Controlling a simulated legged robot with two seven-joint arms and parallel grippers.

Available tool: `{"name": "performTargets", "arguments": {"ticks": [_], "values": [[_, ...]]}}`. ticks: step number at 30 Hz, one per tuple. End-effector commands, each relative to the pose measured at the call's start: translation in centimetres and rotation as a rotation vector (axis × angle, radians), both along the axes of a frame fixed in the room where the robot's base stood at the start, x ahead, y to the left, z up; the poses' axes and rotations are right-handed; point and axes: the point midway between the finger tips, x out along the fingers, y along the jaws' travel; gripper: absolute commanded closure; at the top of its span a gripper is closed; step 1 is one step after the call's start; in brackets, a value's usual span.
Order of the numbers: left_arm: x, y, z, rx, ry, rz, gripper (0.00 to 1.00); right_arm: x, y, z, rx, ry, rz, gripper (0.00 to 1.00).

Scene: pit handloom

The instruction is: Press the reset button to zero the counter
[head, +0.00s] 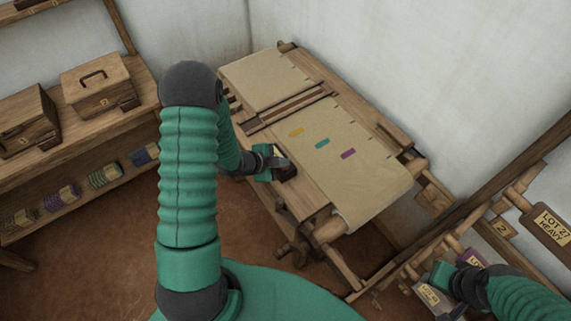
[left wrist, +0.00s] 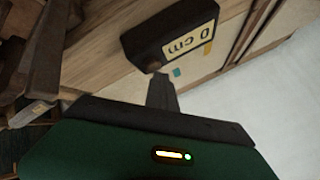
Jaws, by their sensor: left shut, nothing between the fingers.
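The counter (left wrist: 150,35) is a dark box with a cream display that reads "0 cm" in the left wrist view. In the head view the counter (head: 287,173) sits on the loom's near wooden beam, partly hidden by my gripper. A small brownish knob (left wrist: 153,66), perhaps the reset button, shows at the box's lower edge. My left gripper (left wrist: 161,82) is shut and empty, its tip close to this knob; I cannot tell whether they touch. The left gripper (head: 275,164) also shows in the head view. My right gripper (head: 448,286) is at the lower right, beside hanging tags.
The loom's cloth (head: 365,170) carries yellow, teal and purple marks. A rack with labelled tags (head: 552,224) stands at the right. A wooden shelf (head: 90,135) at the left holds boxes and several yarn spools. The white wall is close behind the loom.

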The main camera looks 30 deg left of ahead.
Motion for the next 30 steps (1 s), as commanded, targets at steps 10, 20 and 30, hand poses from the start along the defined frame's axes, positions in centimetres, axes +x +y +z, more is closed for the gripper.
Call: {"name": "performTargets", "arguments": {"ticks": [10, 20, 30], "values": [[-0.1, 0.0, 1.8, 0.0, 0.001, 0.0, 1.0, 0.0, 0.0, 1.6, 0.0, 0.0, 0.0, 0.64], [0.0, 0.0, 2.3, 0.0, 0.0, 0.0, 1.0, 0.0, 0.0, 2.0, 0.0, 0.0, 0.0, 0.64], [0.0, 0.1, 5.8, 0.001, 0.001, 0.001, 1.0, 0.0, 0.0, 5.1, 0.0, 0.0, 0.0, 0.64]]}}
